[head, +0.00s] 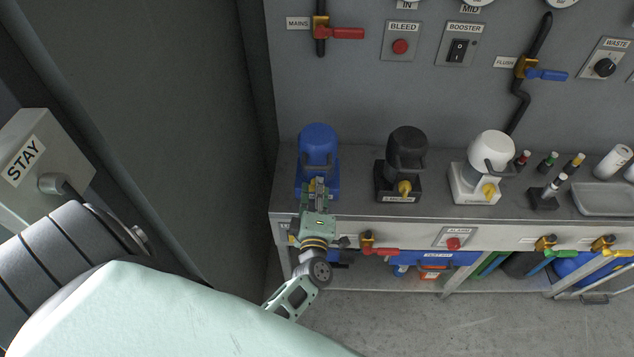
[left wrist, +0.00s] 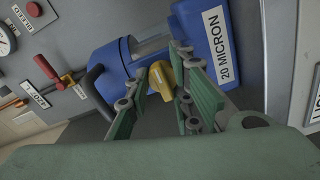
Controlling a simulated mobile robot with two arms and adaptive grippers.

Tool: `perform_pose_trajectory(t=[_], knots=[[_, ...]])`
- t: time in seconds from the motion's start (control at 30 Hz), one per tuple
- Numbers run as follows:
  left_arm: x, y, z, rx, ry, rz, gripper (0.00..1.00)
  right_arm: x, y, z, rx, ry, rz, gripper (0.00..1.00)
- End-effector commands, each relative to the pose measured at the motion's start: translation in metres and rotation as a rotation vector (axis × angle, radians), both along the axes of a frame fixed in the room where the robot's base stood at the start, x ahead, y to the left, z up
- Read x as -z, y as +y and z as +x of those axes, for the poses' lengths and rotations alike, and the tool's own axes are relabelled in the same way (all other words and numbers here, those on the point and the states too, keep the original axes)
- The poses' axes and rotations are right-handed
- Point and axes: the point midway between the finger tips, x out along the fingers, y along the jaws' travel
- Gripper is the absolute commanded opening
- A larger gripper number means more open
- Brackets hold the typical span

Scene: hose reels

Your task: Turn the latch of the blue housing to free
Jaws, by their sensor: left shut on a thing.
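The blue housing (head: 318,148) stands on the bench at the left end of a row of three. In the left wrist view the blue housing (left wrist: 205,45) fills the upper middle and carries a "20 MICRON" label. Its yellow latch (left wrist: 161,80) is on the front, between the green fingers. My left gripper (head: 318,188) is at the front of the housing, shut on the latch. In the head view the gripper hides most of the latch. My right gripper is not in view.
A black housing (head: 405,155) and a white housing (head: 484,160), each with a yellow latch, stand to the right on the bench. Small bottles (head: 549,161) and a grey tray (head: 598,198) are further right. A red-handled valve (head: 380,250) sits below the bench edge.

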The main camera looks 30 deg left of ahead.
Motion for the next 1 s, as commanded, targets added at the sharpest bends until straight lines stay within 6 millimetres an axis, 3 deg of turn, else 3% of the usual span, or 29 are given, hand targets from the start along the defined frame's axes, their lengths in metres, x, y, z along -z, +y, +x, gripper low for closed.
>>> perform_pose_trajectory(t=[0.1, 0.13, 0.27, 0.67, 1.0], knots=[[-0.004, 0.001, 0.001, -0.001, -0.006, 0.007, 0.0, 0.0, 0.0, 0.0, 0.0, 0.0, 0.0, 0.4], [-0.004, 0.001, 0.001, 0.0, -0.007, 0.008, 0.24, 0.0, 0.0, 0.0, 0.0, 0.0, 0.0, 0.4], [-0.004, 0.001, 0.001, -0.002, -0.007, 0.005, 0.35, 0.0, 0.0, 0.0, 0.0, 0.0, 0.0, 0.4], [-0.002, -0.003, -0.005, -0.001, -0.004, 0.001, 0.36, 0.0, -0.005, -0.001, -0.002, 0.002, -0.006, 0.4], [-0.001, -0.037, -0.061, -0.002, -0.001, 0.001, 0.36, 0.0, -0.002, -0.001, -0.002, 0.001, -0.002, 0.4]])
